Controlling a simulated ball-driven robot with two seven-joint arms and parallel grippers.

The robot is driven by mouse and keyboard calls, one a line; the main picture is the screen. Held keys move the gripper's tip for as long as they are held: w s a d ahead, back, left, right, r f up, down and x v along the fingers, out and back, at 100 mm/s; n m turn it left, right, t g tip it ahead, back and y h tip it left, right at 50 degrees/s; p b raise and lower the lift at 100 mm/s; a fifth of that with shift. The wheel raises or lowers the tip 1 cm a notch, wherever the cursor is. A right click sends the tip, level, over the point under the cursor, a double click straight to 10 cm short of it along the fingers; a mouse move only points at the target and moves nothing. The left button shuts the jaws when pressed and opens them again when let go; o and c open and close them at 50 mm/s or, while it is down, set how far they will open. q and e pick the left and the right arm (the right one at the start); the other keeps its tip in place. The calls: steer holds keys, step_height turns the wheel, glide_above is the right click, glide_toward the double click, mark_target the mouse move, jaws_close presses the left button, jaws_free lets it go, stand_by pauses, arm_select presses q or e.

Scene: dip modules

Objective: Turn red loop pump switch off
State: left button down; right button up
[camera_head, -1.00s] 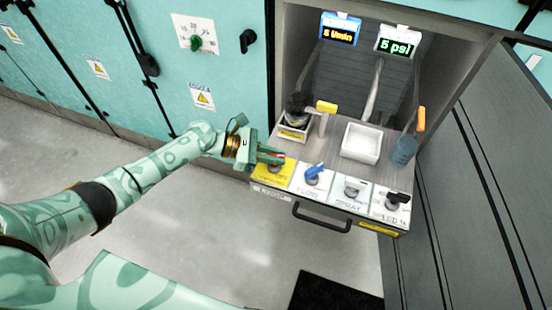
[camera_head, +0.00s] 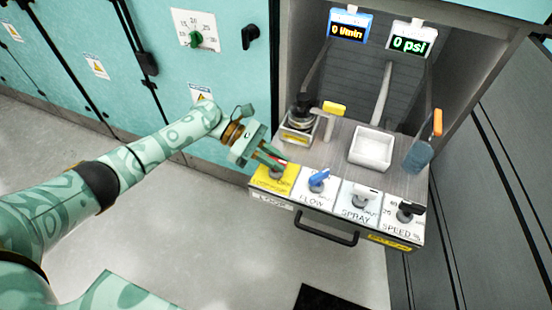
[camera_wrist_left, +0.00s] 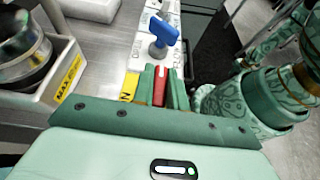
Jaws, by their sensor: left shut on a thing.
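The red loop pump switch (camera_wrist_left: 160,84) shows as a red handle between the fingers of my left gripper (camera_wrist_left: 158,88) in the left wrist view. In the head view my left gripper (camera_head: 273,160) is shut on that handle, above the yellow plate (camera_head: 270,180) at the left end of the panel. The fingers hide most of the switch, and its plate's markings are partly covered. The flow display (camera_head: 348,29) reads 0 l/min and the pressure display (camera_head: 411,43) reads 0 psi. My right gripper is not in view.
Right of the yellow plate are a blue flow knob (camera_head: 319,178), a white spray knob (camera_head: 364,194) and a black speed knob (camera_head: 409,209). A drawer handle (camera_head: 325,232) juts out below.

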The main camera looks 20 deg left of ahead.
arm_select(q)
steer(key=c, duration=1.4)
jaws_free()
steer(key=s+v, duration=0.1)
steer(key=v, duration=1.5)
steer(key=shift+w+a+p, duration=0.2)
steer(key=shift+w+p, duration=0.25)
